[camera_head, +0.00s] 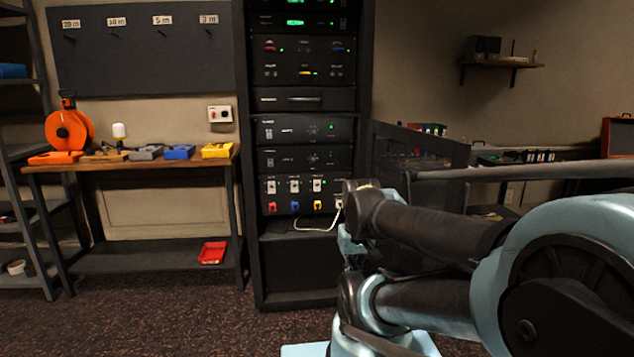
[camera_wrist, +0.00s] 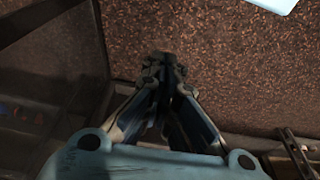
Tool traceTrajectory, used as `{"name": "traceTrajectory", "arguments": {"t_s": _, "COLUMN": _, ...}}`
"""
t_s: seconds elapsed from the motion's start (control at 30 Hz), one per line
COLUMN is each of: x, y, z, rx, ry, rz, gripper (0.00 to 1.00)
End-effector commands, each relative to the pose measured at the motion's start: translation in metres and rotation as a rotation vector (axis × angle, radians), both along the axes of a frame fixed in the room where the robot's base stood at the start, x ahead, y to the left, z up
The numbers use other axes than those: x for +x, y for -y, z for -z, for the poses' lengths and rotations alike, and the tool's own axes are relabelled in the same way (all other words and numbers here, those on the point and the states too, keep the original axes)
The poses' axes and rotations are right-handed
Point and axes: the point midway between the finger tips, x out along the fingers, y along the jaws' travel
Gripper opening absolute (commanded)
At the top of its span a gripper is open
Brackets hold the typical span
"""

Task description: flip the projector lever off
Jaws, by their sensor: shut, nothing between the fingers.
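A rack panel (camera_head: 308,195) in the head view carries a row of small white levers (camera_head: 294,186) with labels above and coloured plugs below. The labels are too small to read, so I cannot tell which lever is the projector's. My arm covers the right end of this panel. In the wrist view my gripper (camera_wrist: 165,68) is shut and empty, with its fingertips together over the speckled carpet. No lever shows in the wrist view.
The black rack (camera_head: 300,252) stands at the centre, with a white cable (camera_head: 318,228) hanging from its panel. A wooden bench (camera_head: 135,165) with an orange reel (camera_head: 70,130) and coloured bins is on the left. Carpet (camera_head: 180,305) in front is clear.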

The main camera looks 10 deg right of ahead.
Motion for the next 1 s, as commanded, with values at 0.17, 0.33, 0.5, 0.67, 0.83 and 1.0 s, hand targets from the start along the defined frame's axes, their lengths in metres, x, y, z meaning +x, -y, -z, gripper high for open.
{"name": "traceTrajectory", "arguments": {"t_s": 0.17, "x": 0.0, "y": 0.0, "z": 0.0, "rx": 0.0, "ry": 0.0, "rz": 0.0, "gripper": 0.0}}
{"name": "traceTrajectory", "arguments": {"t_s": 0.33, "x": -0.001, "y": 0.0, "z": -0.008, "rx": 0.001, "ry": 0.026, "rz": 0.0, "gripper": 0.0}}
{"name": "traceTrajectory", "arguments": {"t_s": 0.5, "x": 0.035, "y": 0.001, "z": -0.023, "rx": 0.001, "ry": 0.088, "rz": 0.005, "gripper": 0.0}}
{"name": "traceTrajectory", "arguments": {"t_s": 0.67, "x": 0.086, "y": 0.001, "z": -0.042, "rx": 0.001, "ry": 0.179, "rz": 0.006, "gripper": 0.0}}
{"name": "traceTrajectory", "arguments": {"t_s": 0.83, "x": 0.143, "y": 0.001, "z": -0.059, "rx": 0.002, "ry": 0.277, "rz": 0.006, "gripper": 0.0}}
{"name": "traceTrajectory", "arguments": {"t_s": 1.0, "x": 0.2, "y": 0.0, "z": -0.073, "rx": 0.003, "ry": 0.375, "rz": 0.007, "gripper": 0.0}}
